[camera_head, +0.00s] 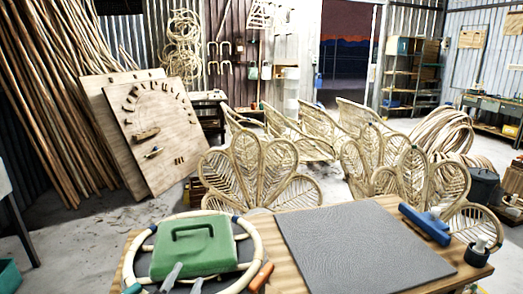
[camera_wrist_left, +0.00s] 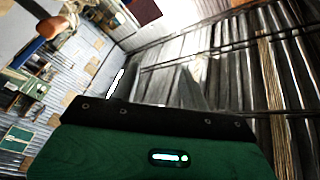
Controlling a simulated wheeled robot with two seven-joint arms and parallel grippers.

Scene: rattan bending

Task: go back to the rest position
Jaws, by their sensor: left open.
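My left gripper (camera_head: 185,278) shows at the bottom edge of the head view, with two grey fingertips apart and nothing seen between them. In the left wrist view its fingers (camera_wrist_left: 158,88) stand apart above my dark green gripper body. In the head view the fingertips appear in front of a green block with a handle (camera_head: 193,262), which lies inside a pale rattan ring (camera_head: 254,240) on the wooden table (camera_head: 272,277). Whether they touch the ring cannot be told. My right gripper is not clearly seen.
A grey mat (camera_head: 362,250) covers the table's right part, with a blue tool (camera_head: 427,223) at its right corner. An orange handle (camera_head: 262,277) lies beside the ring. Rattan chair backs (camera_head: 262,165) stand behind the table. A peg board (camera_head: 160,140) leans at left.

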